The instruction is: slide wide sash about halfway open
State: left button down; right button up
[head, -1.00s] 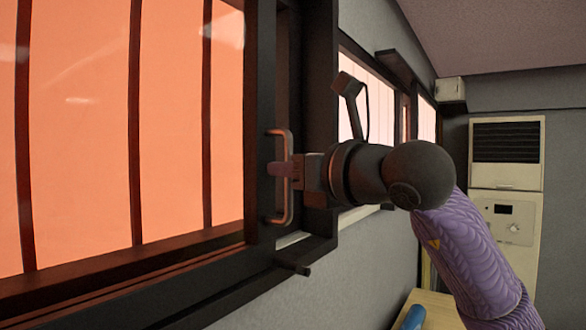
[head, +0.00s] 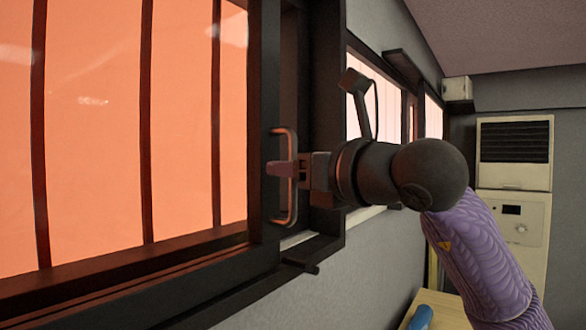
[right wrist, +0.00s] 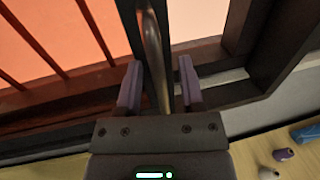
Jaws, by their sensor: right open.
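The wide sash (head: 264,120) is a dark-framed pane with orange glass and thin upright bars, filling the left of the head view. Its upright metal pull handle (head: 291,200) is on the right stile. My right gripper (head: 285,169) is at the handle, about mid-height. In the right wrist view, my right gripper (right wrist: 158,82) is open, with one purple finger on each side of the handle (right wrist: 155,62); a gap shows beside the fingers. An orange strip shows right of the stile; I cannot tell whether it is glass or an opening. My left gripper is out of view.
The dark window frame (head: 328,110) stands right of the sash, with a sill and a small peg (head: 300,265) below. Smaller windows (head: 375,105) continue along the wall. A tan table (head: 445,310) with a blue object (head: 420,318) is below; a white cabinet unit (head: 515,200) stands behind.

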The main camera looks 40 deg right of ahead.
jog(key=s+b, duration=0.2)
jog(key=s, duration=0.7)
jog(key=shift+s+d+b, duration=0.35)
jog(key=shift+d, duration=0.05)
